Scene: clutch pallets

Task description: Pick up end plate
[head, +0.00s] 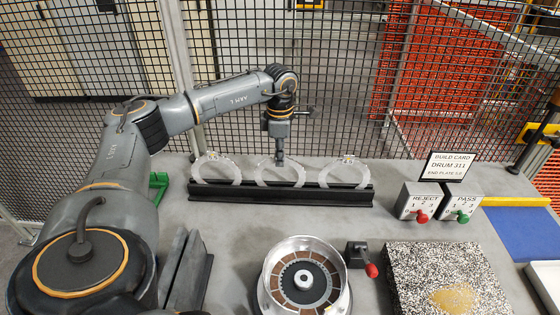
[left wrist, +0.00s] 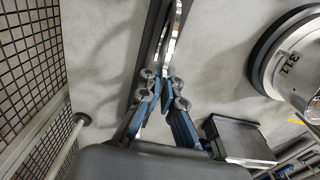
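Three ring-shaped pale grey end plates stand upright in a black slotted rack (head: 225,193) at the back of the table: a left one (head: 217,171), a middle one (head: 262,178) and a right one (head: 344,173). My left gripper (head: 280,161) points down at the top of the middle end plate. In the left wrist view, the left gripper's fingers (left wrist: 162,88) converge closely on both sides of a thin shiny plate edge (left wrist: 173,32) and seem shut on it. The middle plate still sits in the rack. My right gripper is not seen.
A drum housing (head: 303,277) with brown friction segments stands in front of the rack. A red-knobbed lever (head: 362,258), REJECT box (head: 418,201), PASS box (head: 462,204), build card sign (head: 450,167) and speckled slab (head: 444,275) are to the right. Mesh fencing stands behind.

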